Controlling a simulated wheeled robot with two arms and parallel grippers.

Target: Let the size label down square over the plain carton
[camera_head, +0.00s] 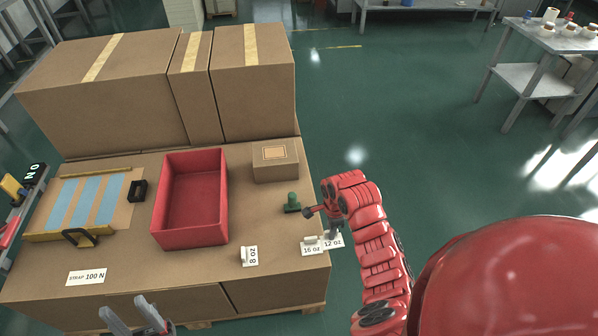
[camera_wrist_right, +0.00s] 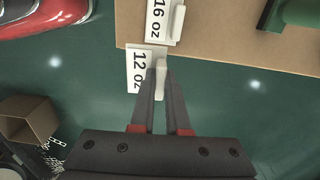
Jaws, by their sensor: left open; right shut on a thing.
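The size label marked 12 oz (camera_head: 334,241) is white, with a raised tab, and it also shows in the right wrist view (camera_wrist_right: 138,72). My right gripper (camera_wrist_right: 160,82) is shut on its tab, at the table's right edge in the head view (camera_head: 335,232). The 16 oz label (camera_head: 311,249) lies right beside it on the table edge, also in the wrist view (camera_wrist_right: 158,20). The plain carton (camera_head: 276,170) is a small brown box farther back, with a pale outlined square on top. My left gripper (camera_head: 136,316) is open and empty at the front left.
A red open bin (camera_head: 190,236) stands left of the carton. A green knobbed piece (camera_head: 292,203) stands between the carton and my right gripper. Another white label (camera_head: 250,256) and a STRAP 100 N card (camera_head: 86,277) lie in front. Large taped boxes (camera_head: 253,95) line the back.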

